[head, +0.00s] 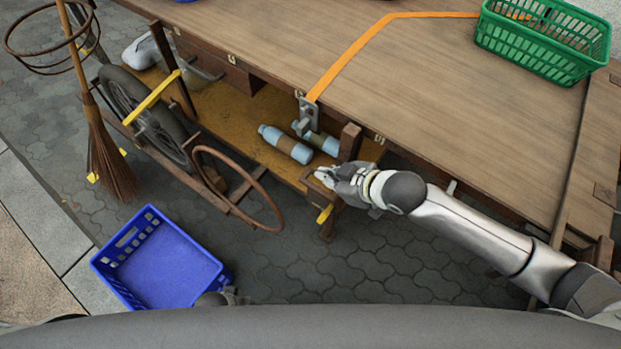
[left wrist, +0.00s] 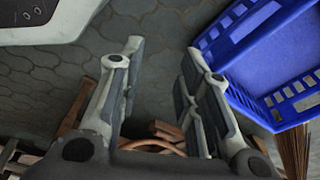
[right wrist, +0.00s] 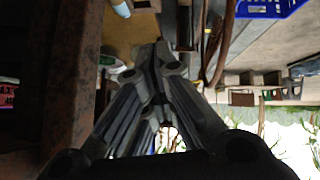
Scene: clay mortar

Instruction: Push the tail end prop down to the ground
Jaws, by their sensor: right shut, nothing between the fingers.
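What looks like the tail end prop, a short brown wooden leg with a yellow mark (head: 329,225), hangs under the near corner of the cart's lower shelf. I cannot tell whether its foot touches the ground. My right gripper (head: 322,175) is shut and empty just above it, beside the shelf corner and the wooden post (head: 349,143). I cannot tell whether it touches the wood. The shut fingers also show in the right wrist view (right wrist: 160,52), beside a dark rusty upright. My left gripper (left wrist: 163,58) is open and empty, over the paving near the blue crate.
The wooden cart top (head: 420,100) carries a green basket (head: 545,48). Blue bottles (head: 286,144) lie on the yellow lower shelf. A rusty hoop (head: 274,205), a wheel (head: 145,112) and a broom (head: 108,160) are at the left. A blue crate (head: 160,262) stands on the paving.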

